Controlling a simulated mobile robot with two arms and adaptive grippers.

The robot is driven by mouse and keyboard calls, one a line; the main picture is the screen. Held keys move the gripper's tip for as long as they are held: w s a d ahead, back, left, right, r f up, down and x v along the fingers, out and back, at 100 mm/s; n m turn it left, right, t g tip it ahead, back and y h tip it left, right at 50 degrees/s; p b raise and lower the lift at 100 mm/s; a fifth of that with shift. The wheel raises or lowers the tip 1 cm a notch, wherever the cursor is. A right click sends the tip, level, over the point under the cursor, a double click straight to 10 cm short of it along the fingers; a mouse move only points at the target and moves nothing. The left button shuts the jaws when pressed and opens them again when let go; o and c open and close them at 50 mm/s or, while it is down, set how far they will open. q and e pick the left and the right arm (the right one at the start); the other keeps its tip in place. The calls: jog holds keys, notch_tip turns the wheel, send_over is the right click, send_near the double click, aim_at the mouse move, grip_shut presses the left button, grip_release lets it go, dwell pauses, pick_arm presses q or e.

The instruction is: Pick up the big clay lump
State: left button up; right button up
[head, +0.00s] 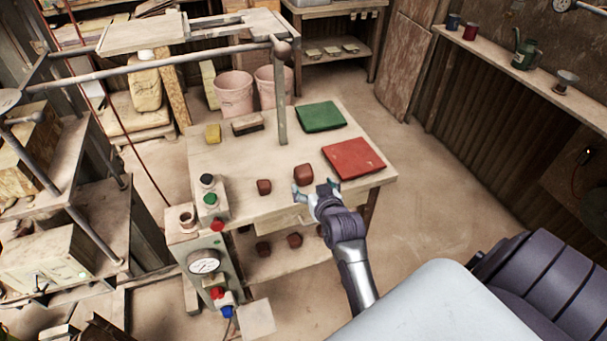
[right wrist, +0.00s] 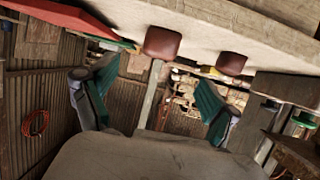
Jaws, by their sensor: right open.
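The big clay lump (head: 303,174) is a reddish-brown block on the pale worktable, left of the red square. A smaller, similar lump (head: 264,187) sits to its left. My right gripper (head: 315,187) is open and empty at the table's front edge, just short of the big lump. In the right wrist view the big lump (right wrist: 162,43) shows ahead between the two spread teal fingers (right wrist: 155,78), apart from them. The smaller lump (right wrist: 231,63) is farther right there. My left gripper is not in view.
A red square (head: 353,158) and a green square (head: 320,116) lie on the worktable (head: 235,158). A yellow block (head: 213,133) and a brush-like block (head: 247,124) are at the back left. A control box with buttons (head: 209,198) stands at the left edge. More lumps (head: 294,240) lie on the lower shelf.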

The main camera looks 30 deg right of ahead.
aim_at(304, 175)
jog(key=p+x, duration=0.1)
jog(key=x, duration=0.9)
jog(key=shift+f, duration=0.25)
jog(key=shift+r, duration=0.1)
jog(key=c, duration=1.4)
